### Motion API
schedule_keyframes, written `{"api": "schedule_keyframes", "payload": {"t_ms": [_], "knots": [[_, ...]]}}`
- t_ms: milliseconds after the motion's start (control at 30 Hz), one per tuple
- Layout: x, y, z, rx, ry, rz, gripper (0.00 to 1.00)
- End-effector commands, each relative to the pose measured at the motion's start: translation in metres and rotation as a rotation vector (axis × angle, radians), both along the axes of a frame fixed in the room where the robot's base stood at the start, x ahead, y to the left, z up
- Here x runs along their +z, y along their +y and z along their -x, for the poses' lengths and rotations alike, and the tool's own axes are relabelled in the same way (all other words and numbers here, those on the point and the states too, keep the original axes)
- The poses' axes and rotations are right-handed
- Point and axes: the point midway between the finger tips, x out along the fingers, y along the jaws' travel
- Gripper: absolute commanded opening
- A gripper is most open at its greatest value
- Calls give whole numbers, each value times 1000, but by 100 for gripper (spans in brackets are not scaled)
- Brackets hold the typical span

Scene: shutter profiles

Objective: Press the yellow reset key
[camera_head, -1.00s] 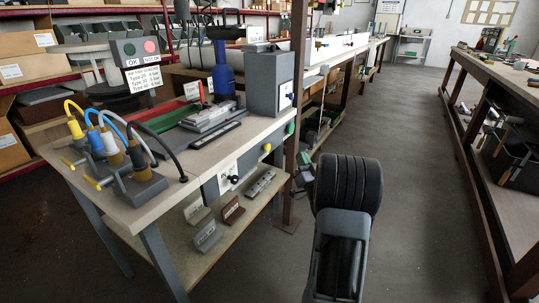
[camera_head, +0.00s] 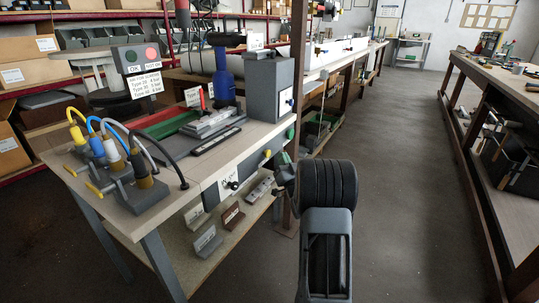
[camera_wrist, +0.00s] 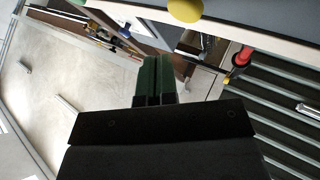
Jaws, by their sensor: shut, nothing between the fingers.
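The yellow reset key (camera_head: 267,154) is a small round knob on the front edge of the workbench, left of a green knob (camera_head: 290,133). In the wrist view the yellow key (camera_wrist: 185,9) shows at the top edge, partly cut off, beyond and right of the fingertips. My gripper (camera_head: 284,158) is beside the bench front, just right of the yellow key and apparently apart from it. In the wrist view my gripper (camera_wrist: 156,59) has its green fingers shut together with nothing between them.
The bench top (camera_head: 208,165) holds fixtures with coloured hoses, a blue press (camera_head: 223,75) and a grey box (camera_head: 270,88). A lower shelf (camera_head: 185,240) carries small blocks. A brown post (camera_head: 298,100) stands close behind my gripper. The aisle floor (camera_head: 400,200) at right is clear.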

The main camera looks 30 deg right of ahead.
Motion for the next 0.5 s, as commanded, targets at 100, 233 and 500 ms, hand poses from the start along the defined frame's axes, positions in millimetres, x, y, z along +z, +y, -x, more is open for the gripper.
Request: {"api": "schedule_keyframes", "payload": {"t_ms": [100, 233, 500], "knots": [[-2, 5, -8, 0, 0, 0, 0], [-1, 7, -13, 1, 0, 0, 0], [-1, 9, -16, 1, 1, -1, 0]]}}
